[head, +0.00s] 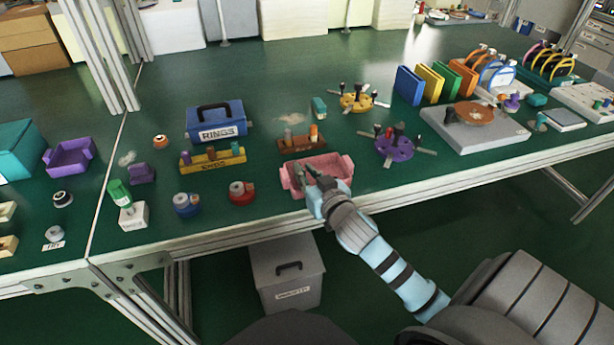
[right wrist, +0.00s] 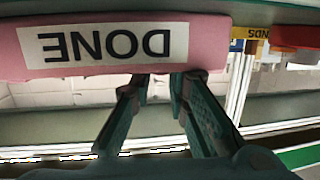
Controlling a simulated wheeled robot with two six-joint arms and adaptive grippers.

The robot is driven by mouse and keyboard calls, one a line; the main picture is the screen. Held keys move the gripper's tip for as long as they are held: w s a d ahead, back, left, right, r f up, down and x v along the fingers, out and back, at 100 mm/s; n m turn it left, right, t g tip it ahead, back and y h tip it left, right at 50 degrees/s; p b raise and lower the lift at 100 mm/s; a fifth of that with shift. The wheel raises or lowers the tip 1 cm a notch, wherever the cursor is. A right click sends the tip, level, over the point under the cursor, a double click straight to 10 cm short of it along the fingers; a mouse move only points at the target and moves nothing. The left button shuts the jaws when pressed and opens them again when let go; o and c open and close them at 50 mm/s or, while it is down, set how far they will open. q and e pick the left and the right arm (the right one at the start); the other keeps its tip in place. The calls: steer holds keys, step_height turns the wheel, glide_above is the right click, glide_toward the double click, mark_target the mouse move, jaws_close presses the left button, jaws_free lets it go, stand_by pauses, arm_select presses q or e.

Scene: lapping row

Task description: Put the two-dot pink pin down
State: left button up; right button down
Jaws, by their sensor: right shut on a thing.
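The pink tray (head: 345,162) stands near the table's front edge in the head view. In the right wrist view its front wall (right wrist: 15,50) shows close up, with an upside-down DONE label. My right gripper (head: 311,177) reaches down into the tray from the front right. In the right wrist view its fingers (right wrist: 163,78) pass behind the tray's wall, which hides the tips. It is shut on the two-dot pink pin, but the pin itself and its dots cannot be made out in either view. My left gripper is not in view.
A brown block (head: 290,147) with pegs stands just behind the tray. A yellow ENDS block (head: 213,158) and a red round piece (head: 242,193) are to its left. A purple spider-like fixture (head: 394,147) stands to its right. The table front right of the tray is clear.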

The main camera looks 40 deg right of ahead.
steer(key=c, duration=1.5)
jaws_free()
steer(key=shift+c, duration=0.2)
